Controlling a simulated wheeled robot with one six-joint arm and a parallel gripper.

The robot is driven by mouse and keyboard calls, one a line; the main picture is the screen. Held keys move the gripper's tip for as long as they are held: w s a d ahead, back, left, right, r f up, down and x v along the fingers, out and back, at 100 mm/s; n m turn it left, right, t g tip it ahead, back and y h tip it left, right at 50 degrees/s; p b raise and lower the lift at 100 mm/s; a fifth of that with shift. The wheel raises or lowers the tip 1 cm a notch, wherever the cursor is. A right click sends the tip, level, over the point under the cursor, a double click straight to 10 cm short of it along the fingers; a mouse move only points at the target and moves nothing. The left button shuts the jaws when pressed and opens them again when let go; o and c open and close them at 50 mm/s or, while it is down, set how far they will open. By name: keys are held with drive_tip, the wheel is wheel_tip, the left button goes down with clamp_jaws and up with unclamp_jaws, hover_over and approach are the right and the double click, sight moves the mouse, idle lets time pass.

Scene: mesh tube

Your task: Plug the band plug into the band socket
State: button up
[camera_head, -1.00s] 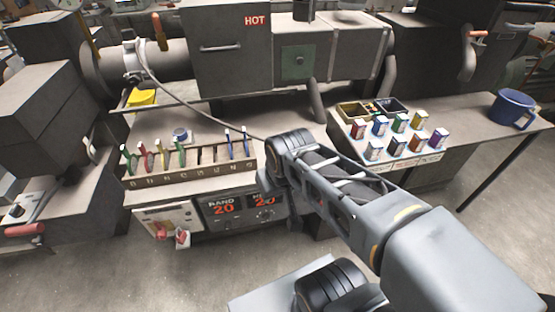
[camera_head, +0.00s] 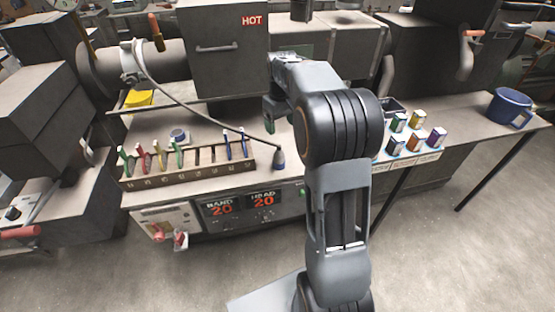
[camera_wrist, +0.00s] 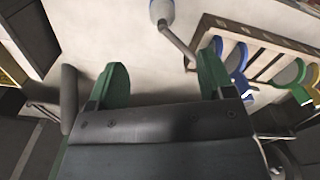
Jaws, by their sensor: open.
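The band plug (camera_head: 279,158) looks like a small blue-grey plug on the end of a grey cable (camera_head: 200,108). It stands on the bench, right of the slotted rack. In the wrist view the plug (camera_wrist: 161,10) is at the top edge, partly cut off, with its cable running down right towards one finger. My gripper (camera_head: 277,112) is above the bench, behind and above the plug, partly hidden by my arm. Its green fingers are apart with only bench between them in the wrist view (camera_wrist: 163,82). I cannot make out the band socket; a BAND display (camera_head: 222,207) is on the front panel.
The slotted rack (camera_head: 190,172) holds several coloured pieces. A HOT box (camera_head: 223,45) and a barrel stand behind. Small coloured boxes (camera_head: 417,138) and a blue mug (camera_head: 511,107) are on the right.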

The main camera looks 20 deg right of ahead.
sight(280, 154)
drive_tip(key=shift+f, duration=4.3)
drive_tip(key=shift+a+f, duration=0.15)
drive_tip(key=shift+f, duration=2.45)
drive_tip(key=shift+c, duration=0.3)
drive_tip(key=c, duration=0.9)
drive_tip(key=shift+r, duration=0.1)
